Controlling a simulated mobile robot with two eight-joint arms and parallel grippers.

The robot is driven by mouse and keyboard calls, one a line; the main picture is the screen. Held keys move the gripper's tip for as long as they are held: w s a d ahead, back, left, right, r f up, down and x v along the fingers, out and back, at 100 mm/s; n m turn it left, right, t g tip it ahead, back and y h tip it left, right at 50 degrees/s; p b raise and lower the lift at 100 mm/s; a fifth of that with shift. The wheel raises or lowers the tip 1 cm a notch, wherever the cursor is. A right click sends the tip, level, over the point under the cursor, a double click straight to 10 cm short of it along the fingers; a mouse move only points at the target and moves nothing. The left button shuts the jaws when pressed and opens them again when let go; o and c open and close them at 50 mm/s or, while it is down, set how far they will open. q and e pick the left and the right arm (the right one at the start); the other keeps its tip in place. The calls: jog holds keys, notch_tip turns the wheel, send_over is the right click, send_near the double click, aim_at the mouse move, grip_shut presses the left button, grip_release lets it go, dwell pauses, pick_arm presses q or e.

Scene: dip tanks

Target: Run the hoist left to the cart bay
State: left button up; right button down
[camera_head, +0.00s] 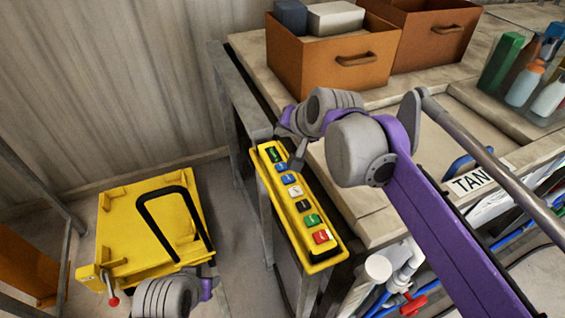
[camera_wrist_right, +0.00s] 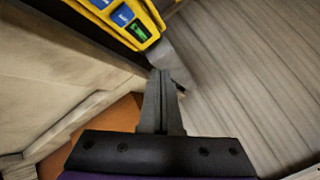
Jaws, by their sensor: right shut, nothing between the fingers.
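The yellow button panel (camera_head: 325,254) stands at the bench's left edge with a column of green, blue, white, black and red buttons. Its upper end, with a green button (camera_wrist_right: 138,31) and blue buttons, shows in the right wrist view. My right gripper (camera_head: 296,168) is shut and empty, its tips by the panel's upper blue buttons in the head view. In the wrist view the fingertips (camera_wrist_right: 159,73) lie just below the panel's end; I cannot tell whether they touch it. A yellow cart (camera_head: 125,225) with a black handle stands on the floor at left. The hoist is not identifiable. My left gripper is out of view.
Two orange bins (camera_head: 290,75) stand on the bench, the nearer holding grey blocks. Bottles (camera_head: 522,87) stand at the far right. A metal rail crosses above the bench. A red valve handle (camera_head: 411,305) and pipes are below. Open floor lies between cart and bench.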

jog(key=b, duration=0.5)
send_over(283, 169)
notch_tip(283, 169, down, 8)
jog(key=shift+s+r, duration=0.1)
jog(key=shift+r, duration=0.15)
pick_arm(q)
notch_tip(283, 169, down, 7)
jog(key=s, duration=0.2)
pick_arm(e)
jog(key=shift+f, duration=0.7)
dwell(0.7)
pick_arm(q)
jog(key=shift+b, duration=0.3)
pick_arm(e)
jog(key=shift+f, duration=0.4)
